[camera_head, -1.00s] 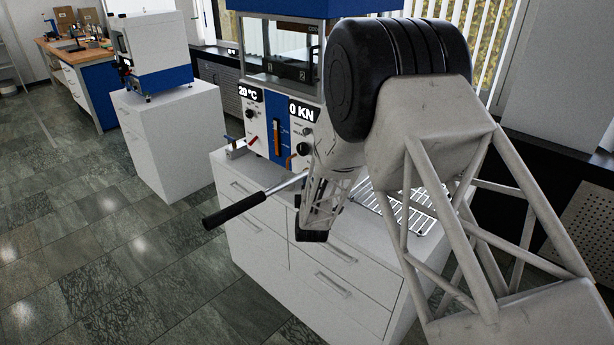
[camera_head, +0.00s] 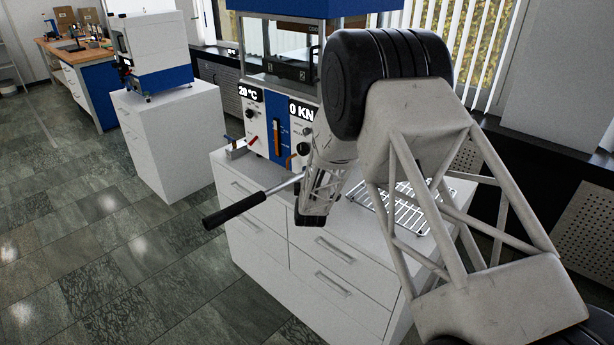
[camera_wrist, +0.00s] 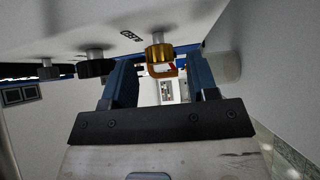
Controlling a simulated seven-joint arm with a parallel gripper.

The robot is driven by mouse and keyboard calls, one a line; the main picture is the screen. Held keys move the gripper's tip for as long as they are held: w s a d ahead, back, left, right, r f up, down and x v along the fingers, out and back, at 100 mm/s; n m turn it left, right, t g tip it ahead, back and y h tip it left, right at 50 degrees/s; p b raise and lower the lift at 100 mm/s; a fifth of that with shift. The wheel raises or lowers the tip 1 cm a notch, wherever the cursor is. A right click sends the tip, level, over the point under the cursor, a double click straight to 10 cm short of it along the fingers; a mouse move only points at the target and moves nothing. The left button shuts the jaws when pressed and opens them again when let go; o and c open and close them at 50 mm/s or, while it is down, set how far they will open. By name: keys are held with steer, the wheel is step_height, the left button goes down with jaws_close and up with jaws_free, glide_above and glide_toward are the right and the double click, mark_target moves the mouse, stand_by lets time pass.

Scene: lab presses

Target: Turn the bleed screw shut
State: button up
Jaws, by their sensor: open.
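The bleed screw appears to be the brass-coloured knob (camera_wrist: 160,58) on a silver stem in the wrist view, projecting from the press's pale front panel. My gripper (camera_wrist: 160,72) is open, with one blue finger on each side of the knob. A gap shows beside the knob, and I cannot tell how deep it sits between the fingers. In the head view, my arm hides the knob and fingers. The press (camera_head: 277,130) has a blue and white front with "20 °C" and "0 KN" displays.
A pump lever (camera_head: 235,209) with a black grip sticks out left of my wrist. Black knobs (camera_wrist: 96,64) lie left of the brass knob. A wire rack (camera_head: 410,208) lies on the white cabinet (camera_head: 262,228). Another machine (camera_head: 150,50) stands at the back left.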

steer(key=shift+w, duration=0.85)
steer(key=c, duration=0.9)
